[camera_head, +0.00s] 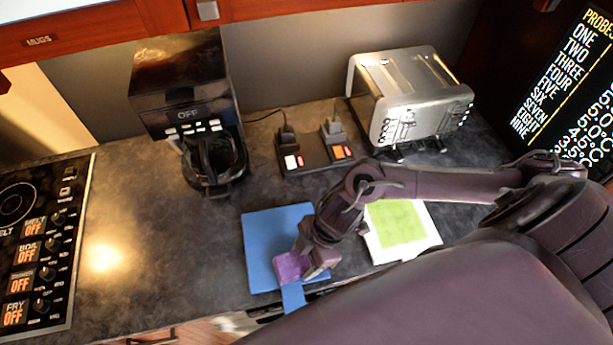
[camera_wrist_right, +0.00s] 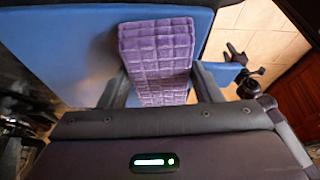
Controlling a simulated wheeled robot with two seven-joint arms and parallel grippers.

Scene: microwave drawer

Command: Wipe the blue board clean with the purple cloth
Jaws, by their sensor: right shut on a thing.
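The blue board (camera_head: 262,237) lies on the dark counter near its front edge, with a narrow blue tab at its front. My right gripper (camera_head: 303,264) is over the board's front right part. It is shut on the purple cloth (camera_head: 288,266), a thick, grid-textured block. In the right wrist view, the cloth (camera_wrist_right: 157,48) sits between the two fingers, with the blue board (camera_wrist_right: 60,52) behind it. My arm hides the board's right side. I cannot tell whether the cloth touches the board, and no marks are clear on its visible part. My left gripper is not in view.
A green-and-white pad (camera_head: 397,225) lies right of the board. A coffee maker (camera_head: 185,95), a switch box (camera_head: 315,152) and a toaster (camera_head: 415,95) stand behind. A cooktop (camera_head: 40,240) is at left. Bare counter (camera_head: 165,245) lies between cooktop and board.

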